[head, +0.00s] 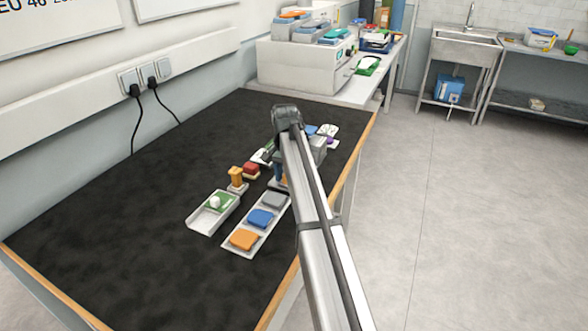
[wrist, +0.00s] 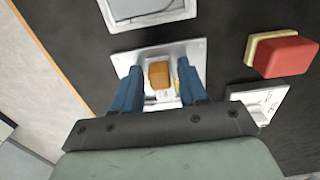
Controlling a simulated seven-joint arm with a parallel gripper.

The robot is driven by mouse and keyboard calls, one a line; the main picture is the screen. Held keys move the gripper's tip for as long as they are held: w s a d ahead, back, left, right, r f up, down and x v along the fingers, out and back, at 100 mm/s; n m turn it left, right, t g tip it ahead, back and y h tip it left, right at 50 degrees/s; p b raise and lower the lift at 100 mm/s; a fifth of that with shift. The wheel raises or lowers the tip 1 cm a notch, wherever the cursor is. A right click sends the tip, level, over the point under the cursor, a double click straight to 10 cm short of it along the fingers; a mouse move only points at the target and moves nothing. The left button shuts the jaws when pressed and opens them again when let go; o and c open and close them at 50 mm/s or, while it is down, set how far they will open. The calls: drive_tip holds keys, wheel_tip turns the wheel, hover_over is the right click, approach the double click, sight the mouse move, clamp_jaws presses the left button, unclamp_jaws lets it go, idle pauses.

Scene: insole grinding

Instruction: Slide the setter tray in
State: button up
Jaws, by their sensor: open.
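My gripper (wrist: 158,92) is open in the wrist view, its two blue fingers apart. An orange-brown block (wrist: 159,75) lies between the fingers, with gaps on both sides. It stands on a pale metal tray (wrist: 194,49), perhaps the setter tray, which the fingers and gripper body partly cover. I cannot tell whether the fingers touch the tray. In the head view my arm hides most of this spot; a blue finger and a bit of orange show beside it.
A red block on a yellow base (wrist: 283,55) lies right of the fingers. In the head view a long white tray (head: 228,250) holds grey, blue and orange pieces. A white open tray (head: 197,224) holds a green piece and white ball. The dark table's left side (head: 90,210) is clear.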

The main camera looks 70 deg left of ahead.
drive_tip(key=shift+f, duration=0.3)
drive_tip(key=shift+r, duration=0.1)
idle(0.4)
drive_tip(key=c, duration=0.6)
drive_tip(key=shift+w+a, duration=3.05)
drive_tip(key=shift+a, duration=0.05)
drive_tip(key=o, duration=0.6)
drive_tip(key=shift+r, duration=0.2)
